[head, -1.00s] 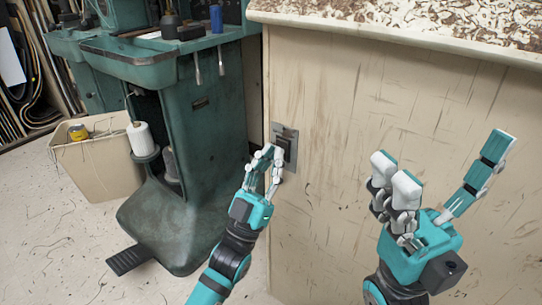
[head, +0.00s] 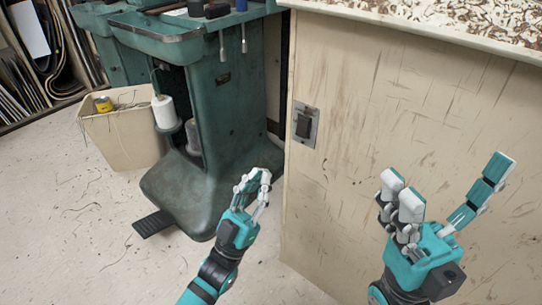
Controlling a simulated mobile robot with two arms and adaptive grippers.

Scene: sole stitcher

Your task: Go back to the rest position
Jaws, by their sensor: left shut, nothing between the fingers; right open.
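My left gripper (head: 257,186) is shut and empty, in the lower middle of the head view. It shows in front of the foot of the green machine, left of the counter's corner. The wall switch (head: 305,125), a dark rocker on a grey metal plate, is on the counter's side panel, above and to the right of my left gripper and apart from it. My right gripper (head: 440,195) is open and empty at the right, in front of the scratched cream panel, its fingers pointing up.
The green stitching machine (head: 228,110) stands left of the counter, with a foot pedal (head: 153,223) at its base. A beige bin (head: 122,140) stands behind it to the left. The scratched counter (head: 350,200) fills the right. The floor (head: 80,240) at lower left is clear apart from thread scraps.

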